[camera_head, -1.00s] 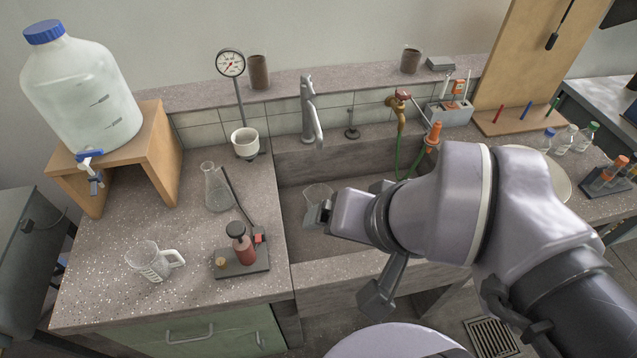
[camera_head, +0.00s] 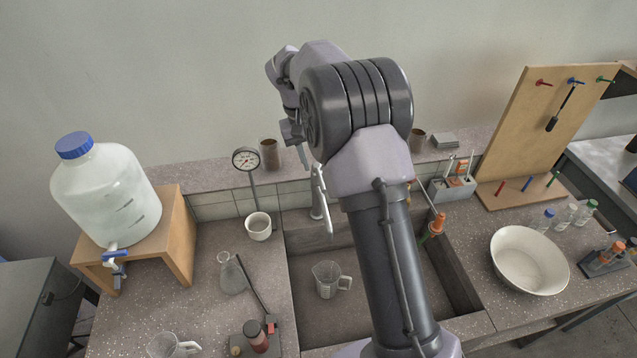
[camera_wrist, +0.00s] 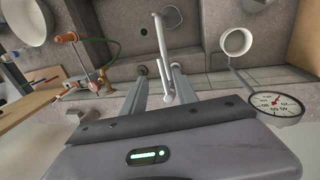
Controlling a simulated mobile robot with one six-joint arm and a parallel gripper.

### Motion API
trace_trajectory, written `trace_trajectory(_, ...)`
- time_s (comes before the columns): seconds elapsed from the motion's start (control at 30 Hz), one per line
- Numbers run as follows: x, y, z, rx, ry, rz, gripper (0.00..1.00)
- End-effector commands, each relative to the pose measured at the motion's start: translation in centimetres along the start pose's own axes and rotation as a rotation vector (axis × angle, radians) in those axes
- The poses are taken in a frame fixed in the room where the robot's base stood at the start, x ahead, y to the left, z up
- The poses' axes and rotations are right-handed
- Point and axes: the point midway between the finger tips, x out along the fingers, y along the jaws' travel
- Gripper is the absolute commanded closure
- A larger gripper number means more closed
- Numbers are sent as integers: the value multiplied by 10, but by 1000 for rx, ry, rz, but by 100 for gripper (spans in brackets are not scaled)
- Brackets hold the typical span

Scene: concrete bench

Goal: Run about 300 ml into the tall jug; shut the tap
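A clear jug with a handle (camera_head: 327,281) stands upright in the sink, below and in front of the grey swivel-spout tap (camera_head: 318,196). No water stream shows, and its fill level cannot be told. A second clear handled jug (camera_head: 168,346) stands on the left bench, cut by the picture's bottom edge. My gripper (camera_head: 296,131) is high above the back ledge, near the tap's top. In the wrist view my gripper (camera_wrist: 160,73) shows two fingers apart, with the pale tap (camera_wrist: 160,40) seen between them; contact cannot be told.
A carboy (camera_head: 107,195) with a blue-handled spigot stands on a wooden stand. A brass tap with red handle (camera_wrist: 70,38) shows in the wrist view. A white basin (camera_head: 527,262) is right.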

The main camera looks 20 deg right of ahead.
Motion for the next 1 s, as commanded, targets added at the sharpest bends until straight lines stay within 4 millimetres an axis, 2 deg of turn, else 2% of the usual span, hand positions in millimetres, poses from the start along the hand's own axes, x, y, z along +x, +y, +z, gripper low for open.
trace_trajectory(0.03,19,0,1,0,-4,1,65)
trace_trajectory(0.2,67,0,0,-1,-2,0,65)
trace_trajectory(0.4,100,0,0,1,0,-1,65)
trace_trajectory(0.73,106,0,0,1,2,-1,65)
trace_trajectory(0.77,106,0,0,1,2,-1,67)
trace_trajectory(0.93,106,0,0,1,2,-1,100)
trace_trajectory(1.0,106,0,0,1,2,-1,100)
